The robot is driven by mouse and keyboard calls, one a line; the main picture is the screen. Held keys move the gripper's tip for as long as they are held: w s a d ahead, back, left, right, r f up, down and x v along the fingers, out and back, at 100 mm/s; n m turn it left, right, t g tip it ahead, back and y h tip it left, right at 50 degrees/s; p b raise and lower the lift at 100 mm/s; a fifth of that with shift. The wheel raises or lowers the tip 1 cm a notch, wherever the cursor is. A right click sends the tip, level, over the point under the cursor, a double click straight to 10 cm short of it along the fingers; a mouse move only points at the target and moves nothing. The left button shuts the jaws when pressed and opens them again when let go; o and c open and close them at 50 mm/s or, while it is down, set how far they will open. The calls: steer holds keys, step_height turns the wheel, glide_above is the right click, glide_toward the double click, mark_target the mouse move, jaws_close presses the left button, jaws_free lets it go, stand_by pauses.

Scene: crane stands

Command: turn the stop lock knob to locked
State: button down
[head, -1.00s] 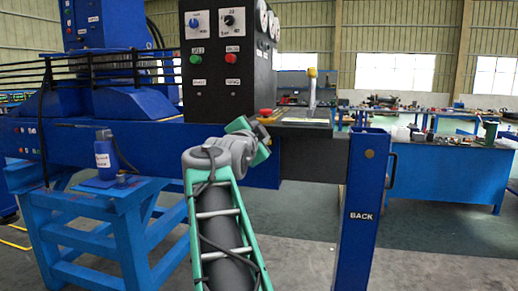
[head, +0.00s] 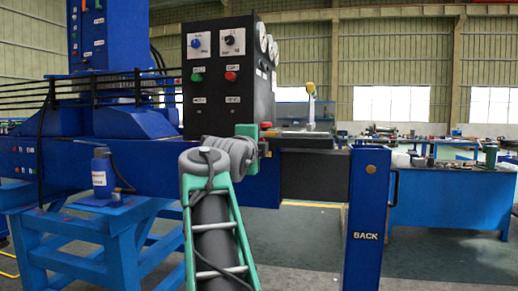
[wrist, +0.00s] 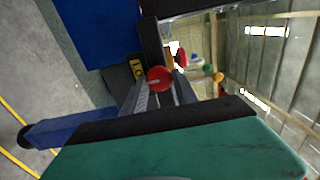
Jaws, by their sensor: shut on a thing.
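The stop lock knob (wrist: 160,78) is round and red, with a pale line across it pointing to the left in the wrist view. A yellow label (wrist: 137,69), partly readable as "LO", lies just left of it. My gripper (wrist: 161,88) has its two grey fingers on either side of the knob and is shut on it. In the head view my gripper (head: 262,148) is at the end of the dark beam, below the black control box, and its green body and wrist hide the knob there.
A red button (head: 265,125) sits just above my gripper, and a yellow-topped lever (head: 310,88) stands to its right. The black control box (head: 215,80) rises close behind. A blue post marked BACK (head: 367,215) stands to the right. The floor there is clear.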

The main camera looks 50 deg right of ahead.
stand_by(0.4)
steer(key=c, duration=1)
jaws_free()
steer(key=v, duration=0.7)
steer(key=shift+a, duration=0.35)
steer(key=shift+s, duration=0.1)
